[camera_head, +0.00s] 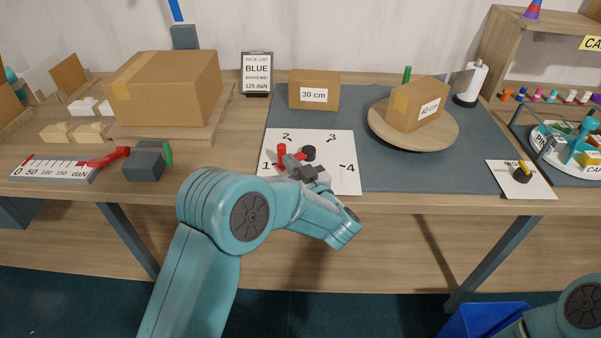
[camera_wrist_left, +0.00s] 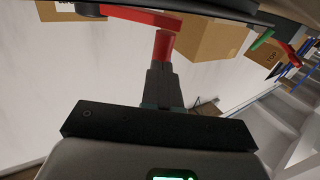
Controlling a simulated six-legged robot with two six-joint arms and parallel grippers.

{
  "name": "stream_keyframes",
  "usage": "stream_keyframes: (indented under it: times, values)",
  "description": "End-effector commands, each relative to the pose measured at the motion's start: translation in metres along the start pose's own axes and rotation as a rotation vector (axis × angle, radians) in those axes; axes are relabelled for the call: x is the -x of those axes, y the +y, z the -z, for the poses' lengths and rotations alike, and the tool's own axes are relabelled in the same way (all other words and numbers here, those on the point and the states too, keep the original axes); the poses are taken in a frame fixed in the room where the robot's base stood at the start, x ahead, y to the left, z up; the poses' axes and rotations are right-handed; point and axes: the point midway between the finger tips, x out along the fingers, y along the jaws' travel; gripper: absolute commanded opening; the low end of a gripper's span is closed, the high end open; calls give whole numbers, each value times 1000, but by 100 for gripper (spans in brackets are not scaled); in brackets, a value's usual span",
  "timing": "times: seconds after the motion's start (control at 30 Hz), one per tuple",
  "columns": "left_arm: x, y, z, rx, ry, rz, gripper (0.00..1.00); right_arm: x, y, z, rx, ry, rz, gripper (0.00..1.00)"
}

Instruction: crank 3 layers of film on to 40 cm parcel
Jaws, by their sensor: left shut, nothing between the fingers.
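The 40 cm parcel (camera_head: 418,105), a brown box, sits on a round wooden turntable (camera_head: 385,130) at the back right. A white film roll (camera_head: 471,83) stands upright right of it. A crank with a red upright handle (camera_head: 282,153) and a black hub (camera_head: 308,153) is on a white card (camera_head: 345,150) numbered 1 to 4. The handle is near the 1. My left gripper (camera_head: 296,166) is at the crank, fingers shut and empty. In the left wrist view the red handle (camera_wrist_left: 165,44) is just beyond the fingertips; I cannot tell if they touch. My right gripper is out of view.
A 30 cm box (camera_head: 302,92) stands behind the card. A card with a black-and-yellow knob (camera_head: 521,174) lies front right.

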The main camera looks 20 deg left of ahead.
Motion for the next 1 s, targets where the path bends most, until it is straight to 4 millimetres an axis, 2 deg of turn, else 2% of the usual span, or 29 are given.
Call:
stream_keyframes:
  times: [0.13, 0.47, 0.83, 1.0]
  values:
    - [-7, 0, 0, 0, 0, 1, 0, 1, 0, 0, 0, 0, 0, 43]
    - [-8, -1, 0, 0, 1, -4, 0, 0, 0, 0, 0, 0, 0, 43]
    - [-39, -17, -4, 5, 4, -286, 0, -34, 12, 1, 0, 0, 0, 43]
    - [-49, -18, -1, 2, 3, -316, 0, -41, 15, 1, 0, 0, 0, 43]
